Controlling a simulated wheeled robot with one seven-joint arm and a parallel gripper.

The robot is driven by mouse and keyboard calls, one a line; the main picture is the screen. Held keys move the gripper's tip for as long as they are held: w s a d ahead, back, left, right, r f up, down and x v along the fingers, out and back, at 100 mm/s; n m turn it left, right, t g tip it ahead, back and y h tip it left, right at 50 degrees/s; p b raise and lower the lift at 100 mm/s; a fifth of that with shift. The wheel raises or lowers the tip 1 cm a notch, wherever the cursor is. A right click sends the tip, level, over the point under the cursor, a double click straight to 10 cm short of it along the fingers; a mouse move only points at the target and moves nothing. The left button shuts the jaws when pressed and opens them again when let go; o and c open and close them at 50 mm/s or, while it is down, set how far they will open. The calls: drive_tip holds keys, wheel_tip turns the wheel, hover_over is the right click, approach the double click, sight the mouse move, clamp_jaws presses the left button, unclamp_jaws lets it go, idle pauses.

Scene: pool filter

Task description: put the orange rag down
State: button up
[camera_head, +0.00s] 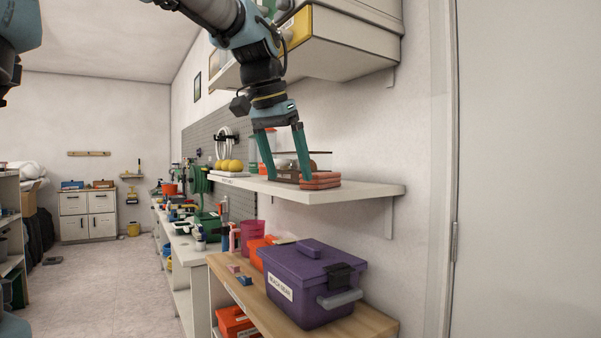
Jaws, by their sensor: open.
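A folded orange-red cloth, which looks like the orange rag (321,181), lies flat near the front edge of the white wall shelf (365,191). My gripper (289,179) hangs over the shelf with its two green fingers spread apart and pointing down. The right fingertip overlaps the left end of the rag in this view; I cannot tell whether they touch. A brown item (287,175) shows between the fingers and is partly hidden. Nothing is clearly held.
Yellow balls (229,165) sit farther left on the shelf. The shelf's right end is bare. Below stands a purple lidded box (307,288) on a wooden-topped bench (362,325). A cabinet (345,45) hangs above the shelf, close to my arm.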

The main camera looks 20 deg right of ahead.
drive_tip(key=shift+s+a, duration=0.25)
drive_tip(key=shift+a, duration=0.15)
drive_tip(key=w+a+f+n+y, duration=0.1)
drive_tip(key=w+a+f+n, duration=0.15)
drive_tip(key=a+f, duration=0.6)
drive_tip(key=w+a+f+n+y, duration=0.1)
drive_tip(key=w+a+f+n, duration=0.15)
drive_tip(key=a+f, duration=0.65)
drive_tip(key=s+a+f+n, duration=0.2)
drive_tip(key=s+a+f, duration=0.2)
drive_tip(key=f, duration=0.4)
drive_tip(key=s+a+f+n+g+y, duration=0.1)
drive_tip(key=s+a+f+n, duration=0.2)
drive_tip(key=f, duration=0.6)
drive_tip(key=shift+s+a+y, duration=0.3)
drive_tip(key=shift+s+a, duration=0.35)
drive_tip(key=shift+s, duration=0.35)
drive_tip(key=shift+d, duration=0.1)
